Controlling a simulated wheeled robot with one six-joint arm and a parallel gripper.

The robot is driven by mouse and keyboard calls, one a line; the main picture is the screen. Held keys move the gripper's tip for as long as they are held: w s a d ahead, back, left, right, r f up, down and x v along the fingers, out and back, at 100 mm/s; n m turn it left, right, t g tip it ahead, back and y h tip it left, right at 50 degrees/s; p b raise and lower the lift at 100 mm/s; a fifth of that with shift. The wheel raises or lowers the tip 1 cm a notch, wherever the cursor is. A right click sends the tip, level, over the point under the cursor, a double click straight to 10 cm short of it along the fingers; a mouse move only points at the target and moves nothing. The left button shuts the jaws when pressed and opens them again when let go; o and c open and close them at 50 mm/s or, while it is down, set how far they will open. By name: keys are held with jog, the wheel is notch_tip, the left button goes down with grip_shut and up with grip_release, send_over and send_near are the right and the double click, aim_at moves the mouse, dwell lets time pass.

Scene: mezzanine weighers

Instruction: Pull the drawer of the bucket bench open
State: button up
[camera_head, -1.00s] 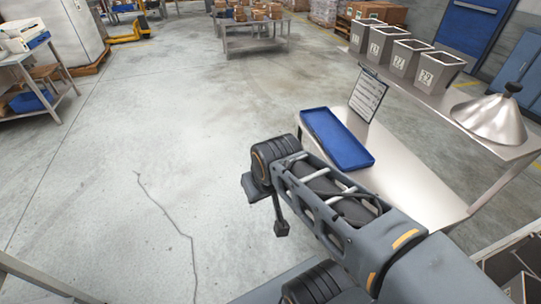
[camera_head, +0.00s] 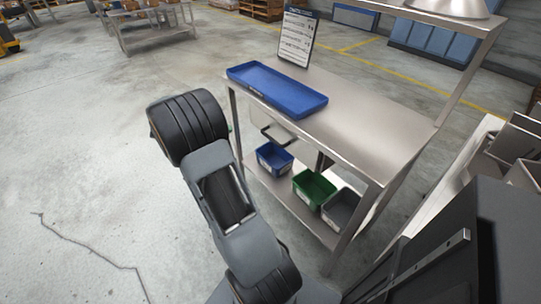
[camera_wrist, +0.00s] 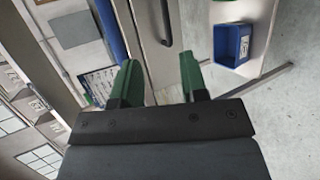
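The bucket bench (camera_head: 355,115) is a steel table with a blue tray (camera_head: 277,90) on top. Under its top, in the head view, a pale drawer front with a dark handle (camera_head: 276,134) shows beside my arm. In the wrist view the grey drawer front (camera_wrist: 150,65) carries a bar handle (camera_wrist: 165,22), running along the picture's top beyond the fingertips. My gripper (camera_wrist: 158,72) is open, with its two green fingers apart and nothing seen between them but the drawer front behind. The handle is not between the fingers. In the head view my arm mostly hides the gripper.
Blue (camera_head: 274,158), green (camera_head: 314,188) and grey (camera_head: 342,208) bins stand on the lower shelf. A clipboard (camera_head: 297,38) stands at the tray's back edge. Metal buckets (camera_head: 520,145) show at the right. The floor left of the bench is clear.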

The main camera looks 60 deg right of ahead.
jog(key=m+g+h+b, duration=0.1)
jog(key=g+h+b, duration=0.1)
jog(key=b, duration=0.1)
send_near(268, 138)
jog(key=b+x, duration=0.1)
jog(key=x, duration=1)
jog(key=shift+s+a, duration=0.1)
jog(key=shift+c, duration=0.4)
grip_shut()
